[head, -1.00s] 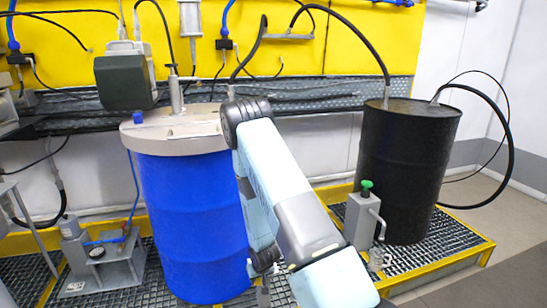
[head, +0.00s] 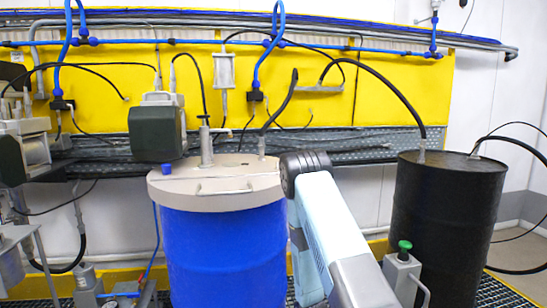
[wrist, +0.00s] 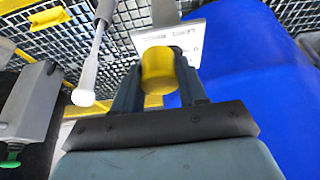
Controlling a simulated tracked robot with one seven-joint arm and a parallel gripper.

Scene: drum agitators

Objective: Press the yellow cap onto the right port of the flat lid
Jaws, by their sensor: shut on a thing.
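The flat beige lid (head: 225,188) sits on top of the blue drum (head: 228,250) in the head view. A blue cap (head: 166,169) is on its left side, and a short grey port (head: 262,147) stands at its back right, near my arm. In the wrist view my gripper (wrist: 158,88) is shut on the yellow cap (wrist: 158,70), with a finger on each side. The blue drum's side also shows there at right (wrist: 255,80). The lid is not clearly seen in the wrist view. My gripper and the yellow cap are hidden in the head view.
A grey pump stem (head: 206,145) stands on the lid, with a metal handle (head: 224,190) in front. A dark green motor box (head: 157,130) hangs behind left. A black drum (head: 447,220) with hoses stands right. A green-knobbed grey box (head: 403,270) stands between the drums.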

